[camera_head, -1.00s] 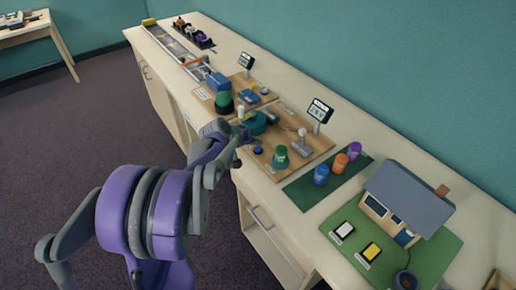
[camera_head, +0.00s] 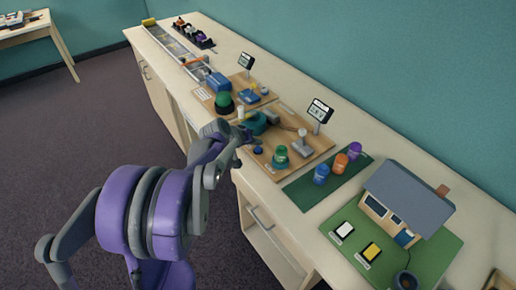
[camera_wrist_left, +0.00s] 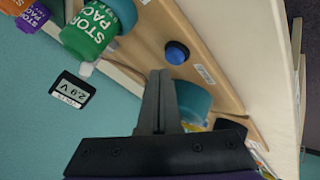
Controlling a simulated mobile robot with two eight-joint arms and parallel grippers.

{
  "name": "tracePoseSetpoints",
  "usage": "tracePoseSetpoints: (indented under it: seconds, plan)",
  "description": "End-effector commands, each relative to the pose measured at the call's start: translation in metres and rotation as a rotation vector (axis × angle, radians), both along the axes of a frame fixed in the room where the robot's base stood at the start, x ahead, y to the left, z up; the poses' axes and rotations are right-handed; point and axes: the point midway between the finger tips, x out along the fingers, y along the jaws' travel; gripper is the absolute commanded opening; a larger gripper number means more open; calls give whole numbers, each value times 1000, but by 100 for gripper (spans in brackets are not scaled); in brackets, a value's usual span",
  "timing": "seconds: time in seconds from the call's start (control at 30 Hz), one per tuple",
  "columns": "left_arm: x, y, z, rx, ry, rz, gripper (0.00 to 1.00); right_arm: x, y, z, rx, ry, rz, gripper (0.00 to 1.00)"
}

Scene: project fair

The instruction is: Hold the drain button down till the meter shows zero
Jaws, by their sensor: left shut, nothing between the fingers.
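A blue round button (camera_wrist_left: 177,53), which looks like the drain button, sits in a dark ring on the wooden board (camera_head: 314,153); it also shows in the head view (camera_head: 258,150). My left gripper (camera_wrist_left: 162,73) is shut and empty, its fingertips close to the button but apart from it in the picture. The button top is visible and uncovered. In the head view my left gripper (camera_head: 242,134) is at the board's near-left edge. The meter (camera_wrist_left: 72,91) appears upside down in the wrist view and seems to read 2.9 V; it stands behind the board (camera_head: 320,110). My right gripper is out of view.
A green storage pack (camera_head: 280,156) stands on the board, close to the button. A teal device (camera_head: 255,123) and a grey lever (camera_head: 303,143) are also on it. Blue, orange and purple packs stand on a green mat (camera_head: 303,190). A model house (camera_head: 408,199) is at right.

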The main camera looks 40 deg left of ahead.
Motion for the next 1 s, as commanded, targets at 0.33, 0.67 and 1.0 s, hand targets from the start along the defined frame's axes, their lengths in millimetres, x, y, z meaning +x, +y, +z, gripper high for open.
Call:
tracePoseSetpoints:
  seconds: [0.33,0.67,1.0]
  plan:
    - [0,0,-1,0,0,0,0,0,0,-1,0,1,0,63]
    - [0,0,-9,0,0,0,0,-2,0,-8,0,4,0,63]
    - [0,0,-9,0,0,0,0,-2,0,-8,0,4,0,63]
